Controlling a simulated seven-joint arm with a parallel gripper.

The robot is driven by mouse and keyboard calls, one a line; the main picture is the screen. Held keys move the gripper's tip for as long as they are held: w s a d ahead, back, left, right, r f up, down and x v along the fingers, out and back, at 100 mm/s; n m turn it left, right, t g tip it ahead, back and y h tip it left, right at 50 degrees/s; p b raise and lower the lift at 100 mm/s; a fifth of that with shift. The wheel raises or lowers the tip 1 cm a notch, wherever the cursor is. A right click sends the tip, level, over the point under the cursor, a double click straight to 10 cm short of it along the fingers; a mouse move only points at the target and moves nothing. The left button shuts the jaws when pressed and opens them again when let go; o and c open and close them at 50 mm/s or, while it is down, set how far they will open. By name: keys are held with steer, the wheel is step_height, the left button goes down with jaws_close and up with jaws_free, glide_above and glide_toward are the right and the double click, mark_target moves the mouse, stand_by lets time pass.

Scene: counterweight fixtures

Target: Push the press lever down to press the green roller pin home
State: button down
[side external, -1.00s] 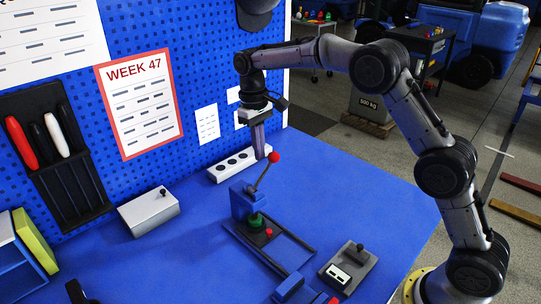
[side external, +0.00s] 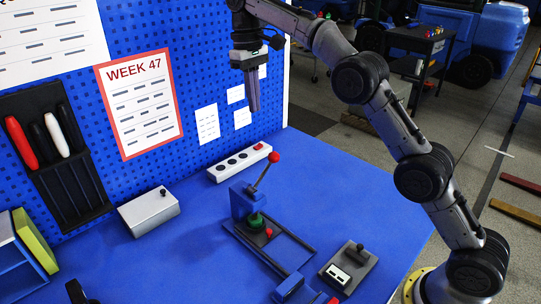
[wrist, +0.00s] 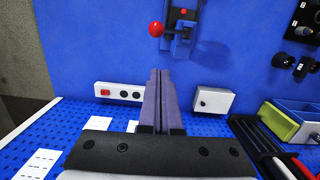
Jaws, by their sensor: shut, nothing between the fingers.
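The press (side external: 243,203) is a blue upright block on a dark frame on the blue table. Its lever (side external: 262,178) slants up and to the right, ending in a red ball knob (side external: 274,157). The green roller pin (side external: 256,219) sits at the foot of the block; how deep it sits I cannot tell. My gripper (side external: 254,111) is shut and empty, pointing down, well above the table, and above and left of the knob in the side view. In the wrist view the shut fingers (wrist: 160,72) show below the red knob (wrist: 156,29), apart from it.
A white power strip (side external: 238,163) lies behind the press. A grey box (side external: 149,211) stands to the left, and a small grey switch unit (side external: 348,268) at the front right. The pegboard (side external: 200,80) rises behind my gripper.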

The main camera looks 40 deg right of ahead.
steer(key=shift+r, duration=0.3)
steer(key=s+r+t, duration=0.2)
steer(key=s+r, duration=0.4)
steer(key=r, duration=0.4)
steer(key=s+d+r+t, duration=0.1)
steer(key=s+r, duration=0.1)
steer(key=s, duration=0.5)
steer(key=s+d+r, duration=0.1)
steer(key=s+r, duration=0.2)
steer(key=s, duration=0.4)
steer(key=s+f+t, duration=0.2)
steer(key=s+f, duration=0.6)
steer(key=s, duration=0.4)
steer(key=s+f+t, duration=0.1)
steer(key=s+f, duration=0.3)
steer(key=f, duration=0.9)
steer(key=shift+s+d+f+t, duration=0.2)
steer(key=shift+d+f+t, duration=0.15)
steer(key=shift+d+t, duration=0.05)
